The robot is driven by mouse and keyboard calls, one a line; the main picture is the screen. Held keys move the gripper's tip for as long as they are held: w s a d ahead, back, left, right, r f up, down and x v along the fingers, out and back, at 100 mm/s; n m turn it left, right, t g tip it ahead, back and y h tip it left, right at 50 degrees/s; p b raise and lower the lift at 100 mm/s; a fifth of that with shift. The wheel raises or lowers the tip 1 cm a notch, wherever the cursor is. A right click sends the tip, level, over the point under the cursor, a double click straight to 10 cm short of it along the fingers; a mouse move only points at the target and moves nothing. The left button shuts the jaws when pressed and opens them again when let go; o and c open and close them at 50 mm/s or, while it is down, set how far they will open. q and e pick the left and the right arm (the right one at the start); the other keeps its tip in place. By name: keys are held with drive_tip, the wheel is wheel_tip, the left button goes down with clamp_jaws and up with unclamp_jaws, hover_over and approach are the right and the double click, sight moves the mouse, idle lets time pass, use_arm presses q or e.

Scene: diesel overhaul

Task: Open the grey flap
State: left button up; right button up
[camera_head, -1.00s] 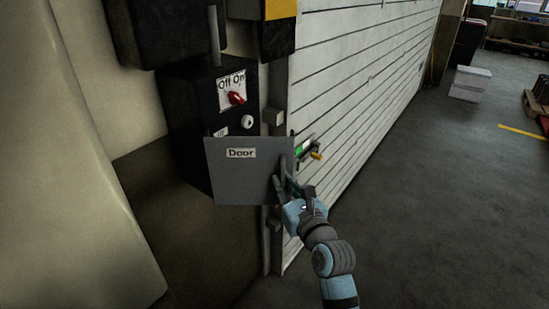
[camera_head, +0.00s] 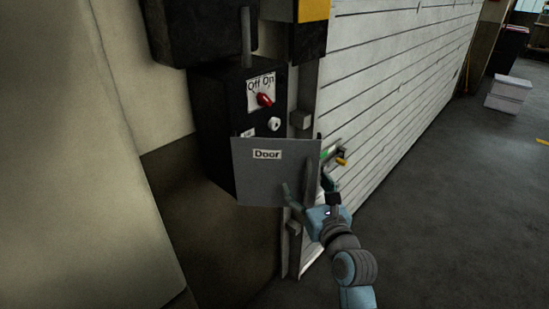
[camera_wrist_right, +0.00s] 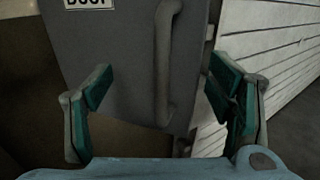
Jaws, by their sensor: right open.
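The grey flap (camera_head: 262,180) is a flat panel labelled "Door" on the front of a black control box (camera_head: 214,120). It covers the lower part of the box. A vertical bar handle (camera_head: 309,176) runs near the flap's right edge; the handle (camera_wrist_right: 163,60) is central in the right wrist view. My right gripper (camera_head: 307,188) is open at the flap's lower right, its fingers on either side of the handle. In the wrist view the handle lies between the spread fingers (camera_wrist_right: 163,88), with gaps on both sides. My left gripper is not in view.
Above the flap are a red Off/On switch (camera_head: 264,100) and a round white key lock (camera_head: 275,124). A white slatted shutter door (camera_head: 400,90) stands right of the box, with a yellow-tipped fitting (camera_head: 341,160) near its edge.

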drive_tip(key=s+d, duration=0.1)
drive_tip(key=s, duration=0.6)
drive_tip(key=shift+d, duration=0.15)
